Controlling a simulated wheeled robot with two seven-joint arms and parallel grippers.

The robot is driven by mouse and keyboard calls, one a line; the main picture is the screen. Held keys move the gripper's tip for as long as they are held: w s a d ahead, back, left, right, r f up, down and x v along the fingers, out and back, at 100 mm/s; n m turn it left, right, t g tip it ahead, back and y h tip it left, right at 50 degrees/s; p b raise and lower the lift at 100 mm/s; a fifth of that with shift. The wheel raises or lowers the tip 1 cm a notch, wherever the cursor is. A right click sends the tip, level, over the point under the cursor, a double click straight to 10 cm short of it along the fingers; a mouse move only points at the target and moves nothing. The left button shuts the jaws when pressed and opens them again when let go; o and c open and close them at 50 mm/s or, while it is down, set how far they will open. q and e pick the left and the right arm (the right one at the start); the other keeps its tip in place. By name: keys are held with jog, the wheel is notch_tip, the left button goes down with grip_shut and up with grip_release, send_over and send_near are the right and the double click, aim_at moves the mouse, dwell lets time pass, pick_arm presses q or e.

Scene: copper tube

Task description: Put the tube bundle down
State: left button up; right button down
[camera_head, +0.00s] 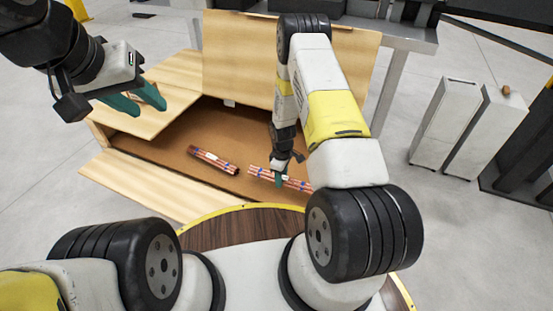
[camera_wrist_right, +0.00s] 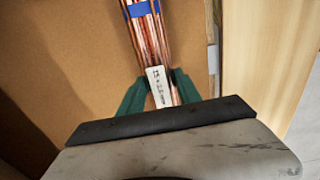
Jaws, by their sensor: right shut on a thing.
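A copper tube bundle (camera_head: 266,175) with blue bands is in my right gripper (camera_head: 282,171), low inside the open wooden crate (camera_head: 147,165). In the right wrist view my right gripper (camera_wrist_right: 161,92) is shut on the bundle (camera_wrist_right: 148,38), over its white label (camera_wrist_right: 158,86). I cannot tell whether the bundle touches the crate floor. A second copper tube bundle (camera_head: 213,160) lies on the brown crate floor to the left, apart from the held one. My left gripper (camera_head: 138,100) is open and empty, above the crate's left flap.
The crate's raised back flap (camera_head: 235,65) stands behind my right arm. Its left flap (camera_head: 165,95) and front flap (camera_head: 130,185) are folded outward. A metal-legged table (camera_head: 392,85) stands behind. Pale grey cabinets (camera_head: 465,125) stand at the right. Brown floor (camera_head: 165,150) is bare left of the lying bundle.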

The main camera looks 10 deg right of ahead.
aim_at(284, 182)
jog(key=shift+w+d+f, duration=0.1)
jog(key=shift+d+f, duration=0.15)
jog(key=shift+f, duration=0.65)
jog(key=shift+w+d+f, duration=0.1)
jog(key=shift+d+f, duration=0.15)
jog(key=shift+f, duration=0.65)
jog(key=shift+s+f, duration=0.1)
jog(key=c, duration=0.8)
grip_release()
jog(key=shift+c, duration=0.2)
